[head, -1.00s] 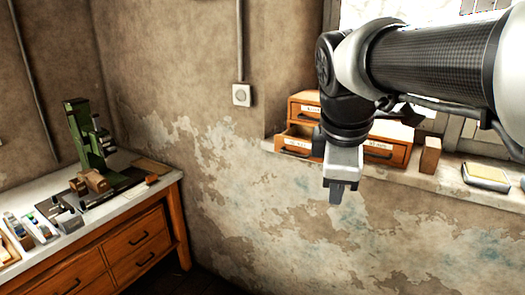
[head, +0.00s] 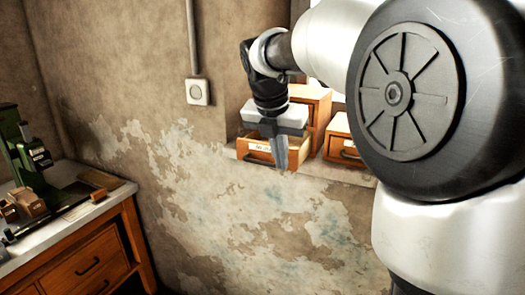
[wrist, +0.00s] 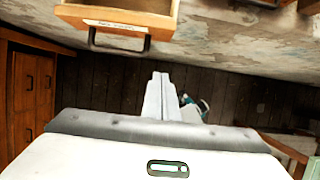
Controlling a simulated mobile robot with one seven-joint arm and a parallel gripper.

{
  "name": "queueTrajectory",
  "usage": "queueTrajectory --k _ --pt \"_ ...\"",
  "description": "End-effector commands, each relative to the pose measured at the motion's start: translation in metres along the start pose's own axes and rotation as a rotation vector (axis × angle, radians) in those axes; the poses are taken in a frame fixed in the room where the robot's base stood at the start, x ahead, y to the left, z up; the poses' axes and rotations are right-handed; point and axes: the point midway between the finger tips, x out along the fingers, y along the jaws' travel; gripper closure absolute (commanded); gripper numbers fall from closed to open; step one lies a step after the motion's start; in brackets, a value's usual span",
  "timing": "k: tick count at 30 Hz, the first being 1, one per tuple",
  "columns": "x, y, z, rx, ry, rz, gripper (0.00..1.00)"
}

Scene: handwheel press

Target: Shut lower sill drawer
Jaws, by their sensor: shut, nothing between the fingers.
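The lower sill drawer (head: 250,151) is an orange wooden drawer with a paper label, low in the small cabinet (head: 318,97) on the window sill. It stands pulled out. In the wrist view its front (wrist: 72,14), with a label and pull, shows at the top left, and part of its inside is visible behind. My gripper (head: 281,163) is shut and empty, pointing down just in front of the drawer's right side in the head view. In the wrist view the fingers (wrist: 160,80) lie below the drawer front with a gap between. My gripper hides part of the drawer and cabinet.
Another wooden drawer unit (head: 338,146) sits on the sill to the right, partly behind my arm. A workbench (head: 95,250) with a green press (head: 25,150) stands at the left. A wall switch (head: 199,92) is above left.

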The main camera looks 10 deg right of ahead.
Motion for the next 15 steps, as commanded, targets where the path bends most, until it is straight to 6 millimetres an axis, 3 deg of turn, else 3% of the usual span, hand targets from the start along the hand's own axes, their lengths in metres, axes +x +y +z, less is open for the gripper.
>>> queueTrajectory --k 1,7,9,15 --pt "0.015 -0.001 -0.001 0.001 0.003 -0.003 1.00" --pt "0.056 -0.001 -0.001 0.001 0.002 -0.003 1.00" --pt "0.056 -0.001 0.014 0.004 -0.001 -0.001 1.00" --pt "0.064 -0.001 0.033 0.003 0.000 0.000 1.00"
